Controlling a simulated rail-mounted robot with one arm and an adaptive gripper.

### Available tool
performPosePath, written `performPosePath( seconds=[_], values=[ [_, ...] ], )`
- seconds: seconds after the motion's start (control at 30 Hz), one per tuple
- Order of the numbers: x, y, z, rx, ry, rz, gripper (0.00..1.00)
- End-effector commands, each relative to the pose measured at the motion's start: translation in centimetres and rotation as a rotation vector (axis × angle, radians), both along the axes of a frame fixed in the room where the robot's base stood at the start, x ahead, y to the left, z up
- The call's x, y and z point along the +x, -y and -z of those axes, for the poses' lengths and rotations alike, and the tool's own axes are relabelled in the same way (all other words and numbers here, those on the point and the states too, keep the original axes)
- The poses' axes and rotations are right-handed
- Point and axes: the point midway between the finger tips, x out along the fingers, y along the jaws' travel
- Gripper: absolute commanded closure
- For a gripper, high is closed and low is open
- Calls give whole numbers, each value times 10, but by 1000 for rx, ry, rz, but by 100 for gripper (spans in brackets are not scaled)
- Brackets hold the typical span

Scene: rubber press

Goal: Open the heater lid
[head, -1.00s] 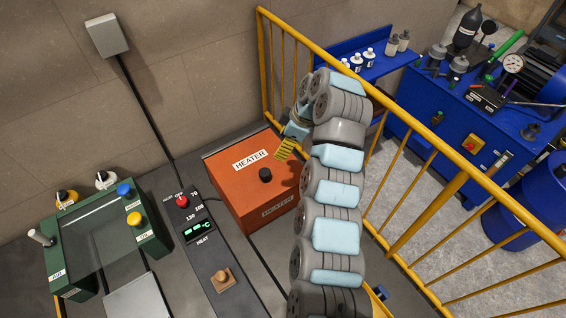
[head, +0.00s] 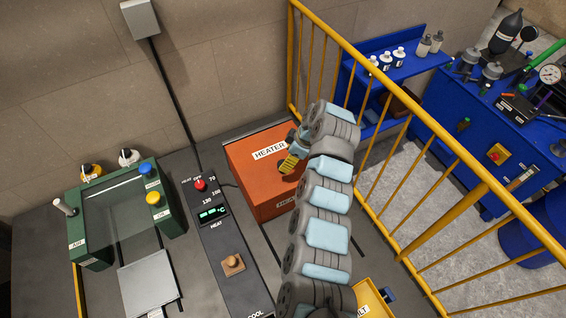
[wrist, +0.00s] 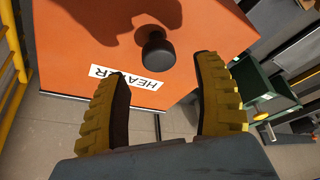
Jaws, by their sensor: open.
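The orange heater (head: 262,185) stands on the grey bench, with its lid (head: 262,139) closed. The lid bears a white HEATER label (head: 269,152). A black knob (wrist: 157,50) stands up from the lid in the wrist view; in the head view my gripper and arm hide it. My gripper (wrist: 160,85) has its two yellow ribbed fingers apart and empty. The knob lies just beyond the fingertips, between their lines, a little apart from them. In the head view my gripper (head: 289,163) is over the right part of the lid.
A heat control panel (head: 222,240) with a red knob (head: 200,185) and a wooden knob lies left of the heater. A green press box (head: 170,215) stands farther left. A yellow railing (head: 420,188) runs close on the right, with a blue bench (head: 465,150) behind it.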

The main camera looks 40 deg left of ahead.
Motion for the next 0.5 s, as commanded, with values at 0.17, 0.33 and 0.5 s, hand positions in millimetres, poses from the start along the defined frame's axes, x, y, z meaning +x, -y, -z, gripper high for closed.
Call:
performPosePath(
  seconds=[0.17,0.33,0.5],
  values=[
    [-5,-8,23,-3,-1,-2,33],
    [-7,-13,36,-2,-1,-1,33],
    [-7,-16,43,-1,1,0,33]
  ],
)
